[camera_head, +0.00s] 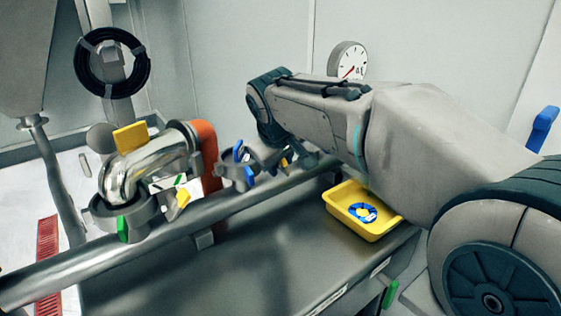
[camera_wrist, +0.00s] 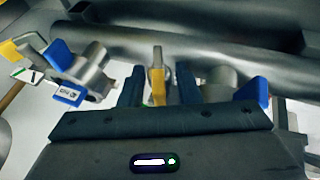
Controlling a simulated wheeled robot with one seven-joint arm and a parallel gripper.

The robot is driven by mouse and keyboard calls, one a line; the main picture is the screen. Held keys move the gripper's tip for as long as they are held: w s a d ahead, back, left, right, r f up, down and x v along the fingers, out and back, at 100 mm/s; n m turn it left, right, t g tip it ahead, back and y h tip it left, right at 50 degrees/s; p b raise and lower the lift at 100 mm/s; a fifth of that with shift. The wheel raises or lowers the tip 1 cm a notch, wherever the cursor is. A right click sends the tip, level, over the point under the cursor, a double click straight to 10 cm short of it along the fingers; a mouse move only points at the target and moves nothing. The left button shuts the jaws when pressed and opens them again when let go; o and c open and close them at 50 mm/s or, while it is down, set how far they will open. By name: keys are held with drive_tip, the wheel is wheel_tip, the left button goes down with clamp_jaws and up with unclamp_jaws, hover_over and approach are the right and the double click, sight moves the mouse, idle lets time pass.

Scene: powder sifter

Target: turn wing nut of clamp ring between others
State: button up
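The yellow wing nut (camera_wrist: 158,87) stands upright between the two dark fingers of my gripper (camera_wrist: 158,88) in the wrist view. A gap shows on each side of it, so my gripper is open around it. A blue wing nut (camera_wrist: 60,54) is to the left and another blue one (camera_wrist: 247,93) to the right, both outside the fingers. Grey metal of the clamp ring (camera_wrist: 214,76) shows behind. In the head view the clamp ring (camera_head: 233,171) carries blue wing nuts (camera_head: 238,151), with a bit of yellow (camera_head: 284,162) close to my gripper, which is mostly hidden by my arm.
A yellow tray (camera_head: 345,224) holding a blue-and-white round item (camera_head: 363,212) sits on the metal bench (camera_head: 250,265) below my arm. A shiny bent pipe (camera_head: 130,170) with another clamp (camera_head: 108,217) stands to the left. A long metal rail (camera_head: 110,256) runs along the bench.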

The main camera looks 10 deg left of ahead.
clamp_jaws()
drive_tip(key=shift+r+p, duration=0.15)
drive_tip(key=shift+p, duration=0.25)
drive_tip(key=shift+w+d+r+g+y+p, duration=0.15)
drive_tip(key=shift+g+y+p, duration=0.3)
drive_tip(key=shift+p, duration=0.3)
drive_tip(key=m+g+y+p, duration=0.1)
drive_tip(key=g+p, duration=0.1)
drive_tip(key=shift+p, duration=0.3)
drive_tip(key=g+y, duration=0.1)
drive_tip(key=g+y+p, duration=0.1)
drive_tip(key=y, duration=0.1)
drive_tip(key=shift+w+d+f+m+p, duration=0.1)
drive_tip(key=shift+w+f+m+p, duration=0.1)
drive_tip(key=shift+m+p, duration=0.1)
drive_tip(key=m+g+y, duration=0.1)
drive_tip(key=g+y, duration=0.2)
drive_tip(key=shift+f+g, duration=0.15)
drive_tip(key=shift+g, duration=0.1)
drive_tip(key=shift+y, duration=0.25)
